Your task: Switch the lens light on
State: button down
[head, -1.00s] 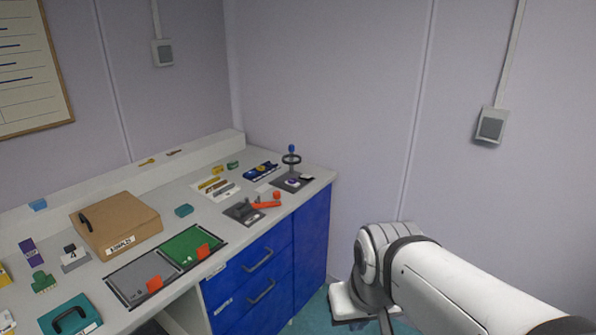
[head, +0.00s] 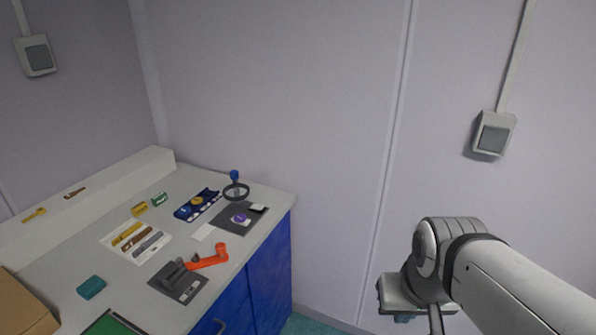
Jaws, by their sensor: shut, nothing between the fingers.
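The lens stand is at the back right corner of the bench in the head view. Its round dark-rimmed lens (head: 236,191) has a blue knob (head: 234,175) above it and stands over a dark base plate (head: 226,222). A purple round piece (head: 241,218) and a small black-and-white part (head: 258,208) are on the plate. I cannot tell whether the light is lit. My arm (head: 520,285) is at the lower right, well apart from the stand. My gripper's fingers do not show.
An orange-handled device (head: 208,260) on a dark plate sits in front of the stand. A blue tray (head: 184,212), a white card with coloured strips (head: 118,246) and a teal block (head: 91,287) lie to the left. Floor shows between bench and arm.

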aim_at(256, 207)
jog(key=z, duration=0.05)
jog(key=i, duration=1.2)
jog(key=u, duration=0.6)
